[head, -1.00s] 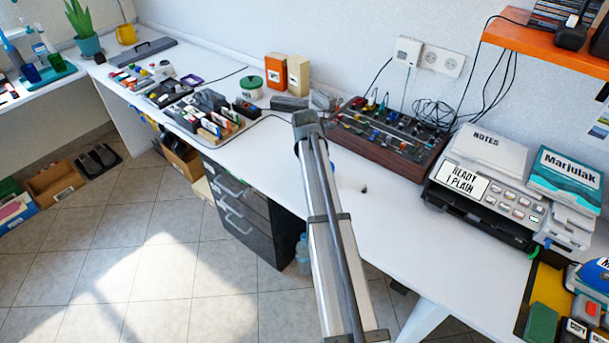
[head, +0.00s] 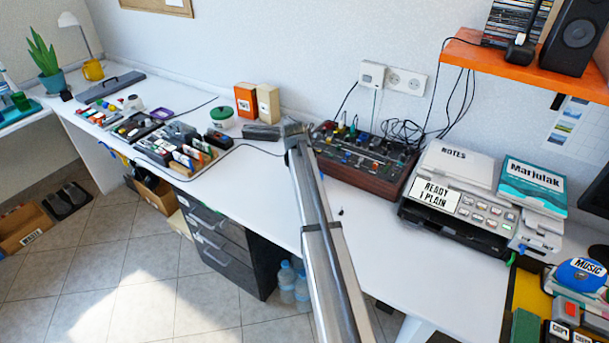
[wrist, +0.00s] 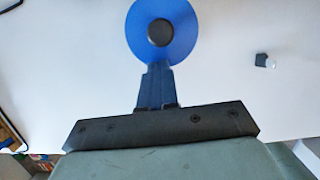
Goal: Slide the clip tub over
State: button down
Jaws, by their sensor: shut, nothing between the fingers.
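In the wrist view a round blue thing with a dark round centre (wrist: 180,48), which I take for the clip tub, stands on the white desk. My gripper (wrist: 156,68) is shut, its fingers pointing at the near side of the blue thing. The fingertips meet or overlap its edge in the picture; I cannot tell whether they touch it. In the head view my own arm covers the middle of the desk, and I see neither the fingers nor the blue thing there.
The white desk (head: 262,188) is mostly clear around my arm. A mixer (head: 372,186) and a printer (head: 470,205) stand to the right. A green-lidded tub (head: 222,122), card boxes (head: 268,104) and trays (head: 180,152) stand to the left. A small dark object (wrist: 264,61) lies to the right of the blue thing.

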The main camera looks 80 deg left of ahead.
jog(key=shift+s+d, duration=0.95)
jog(key=shift+d, duration=0.3)
jog(key=v, duration=1)
jog(key=shift+s, duration=0.15)
